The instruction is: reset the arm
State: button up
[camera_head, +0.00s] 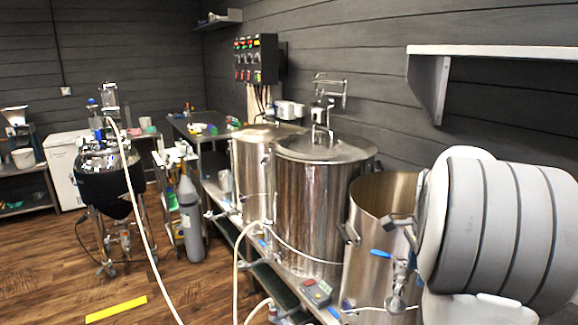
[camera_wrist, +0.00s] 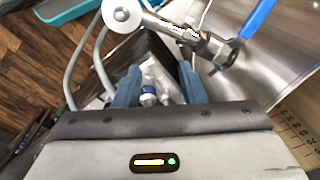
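My gripper (camera_wrist: 160,72) shows in the wrist view with its two blue fingers apart. Nothing is held between them. Small white and blue items (camera_wrist: 149,94) show in the gap, farther off; I cannot tell what they are. In the head view my arm fills the right side, and its gripper cannot be made out there. A metal valve (camera_wrist: 207,44) with a blue handle (camera_wrist: 258,19) is close beyond the fingers, up and to the right in the wrist view. I cannot tell whether the gripper touches it.
An open steel kettle (camera_head: 375,235) stands beside my arm, with a lidded kettle (camera_head: 310,195) to its left. A white shelf (camera_head: 490,51) is on the wall above. Hoses (camera_head: 237,270) hang in front of the kettles. Wooden floor (camera_head: 60,275) is free at the left.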

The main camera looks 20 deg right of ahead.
jog(key=s+a+r+n, duration=0.1)
jog(key=s+a+n, duration=0.2)
jog(key=a+n, duration=1.1)
jog(key=s+a+f+n+t, duration=0.1)
jog(key=s+a+n, duration=0.2)
jog(key=a, duration=0.4)
jog(key=s+a+f+n, duration=0.1)
jog(key=s+a+n, duration=0.2)
jog(key=s+a, duration=0.2)
jog(key=a, duration=0.3)
jog(key=shift+s+f+n+t+y, duration=0.15)
jog(key=shift+f+n+t+y, duration=0.15)
jog(key=shift+f+n+t, duration=0.1)
